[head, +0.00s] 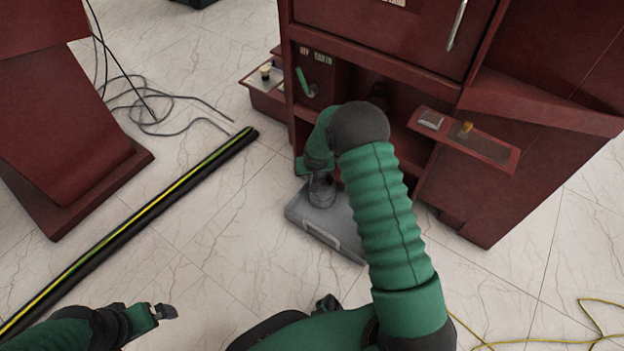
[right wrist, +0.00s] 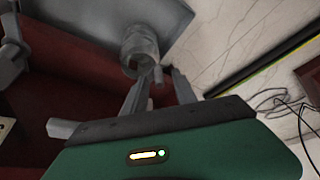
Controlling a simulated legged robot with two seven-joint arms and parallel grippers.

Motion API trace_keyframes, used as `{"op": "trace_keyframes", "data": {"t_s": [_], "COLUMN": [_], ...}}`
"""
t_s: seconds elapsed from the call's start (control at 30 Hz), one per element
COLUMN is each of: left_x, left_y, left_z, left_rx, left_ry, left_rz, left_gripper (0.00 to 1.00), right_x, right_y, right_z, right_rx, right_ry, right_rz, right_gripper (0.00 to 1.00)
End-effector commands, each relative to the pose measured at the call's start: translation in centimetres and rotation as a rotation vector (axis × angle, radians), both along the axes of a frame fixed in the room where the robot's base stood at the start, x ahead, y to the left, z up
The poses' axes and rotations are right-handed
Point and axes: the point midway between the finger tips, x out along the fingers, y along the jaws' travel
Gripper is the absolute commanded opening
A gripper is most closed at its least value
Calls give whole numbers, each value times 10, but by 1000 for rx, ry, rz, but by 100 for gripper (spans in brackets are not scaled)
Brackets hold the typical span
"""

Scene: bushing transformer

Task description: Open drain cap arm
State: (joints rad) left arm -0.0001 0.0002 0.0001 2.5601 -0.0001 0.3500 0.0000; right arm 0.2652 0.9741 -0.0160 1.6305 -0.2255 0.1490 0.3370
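The grey drain fitting (right wrist: 140,46) with its round open end shows in the right wrist view, and a small grey arm (right wrist: 157,75) hangs at its rim. In the head view the fitting (head: 321,190) is above a grey tray (head: 318,236), partly hidden by my right arm. My right gripper (right wrist: 160,80) is open, its two fingers apart on either side of the small arm. I cannot tell whether either finger touches it. My left gripper (head: 163,312) is at the lower left of the head view, away from the fitting; its finger gap is not clear.
The dark red cabinet (head: 380,50) has a green handle (head: 304,82) and a shelf (head: 470,141) projecting right of my arm. A black-and-yellow striped bar (head: 130,228) lies on the floor at left. Loose cables (head: 150,110) lie behind it. Tiled floor is clear between bar and tray.

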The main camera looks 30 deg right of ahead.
Motion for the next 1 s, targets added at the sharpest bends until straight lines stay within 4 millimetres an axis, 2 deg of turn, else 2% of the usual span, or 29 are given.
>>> {"op": "trace_keyframes", "data": {"t_s": [0.03,0.3,0.57,1.0], "left_x": [0,0,0,0], "left_y": [0,0,0,0], "left_z": [-4,-3,-3,-3], "left_rx": [0,0,0,0], "left_ry": [0,-1,0,0], "left_rz": [0,0,0,0], "left_gripper": [100,100,100,100], "right_x": [1,2,2,2], "right_y": [-1,-1,-1,-1], "right_z": [-5,-5,-5,-5], "right_rx": [0,1,1,1], "right_ry": [0,0,1,1], "right_rz": [-1,-1,-1,-1], "right_gripper": [34,34,1,0]}}
